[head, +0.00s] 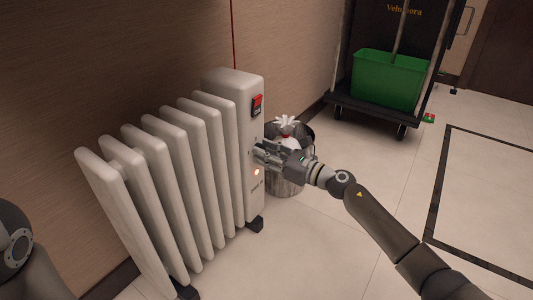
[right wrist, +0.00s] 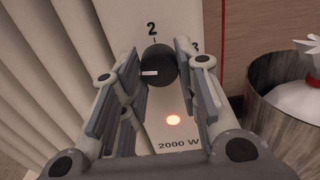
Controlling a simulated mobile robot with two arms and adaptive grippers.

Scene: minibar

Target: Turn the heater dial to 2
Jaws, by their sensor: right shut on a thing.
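The white heater (head: 232,130) stands by the wall in the head view. Its black round dial (right wrist: 158,65) shows in the right wrist view, with a white mark on its left part pointing left. The label 2 (right wrist: 152,29) is printed above the dial, and part of a 3 (right wrist: 195,46) shows to its right. My right gripper (head: 260,152) is at the heater's end panel. It is shut on the dial, with one finger on each side, as the right wrist view (right wrist: 158,75) shows. In the head view the gripper hides the dial. My left gripper is out of view.
A red switch (head: 257,104) sits high on the panel, and an orange light (right wrist: 173,120) glows below the dial. A cart with a green bucket (head: 388,80) is farther back.

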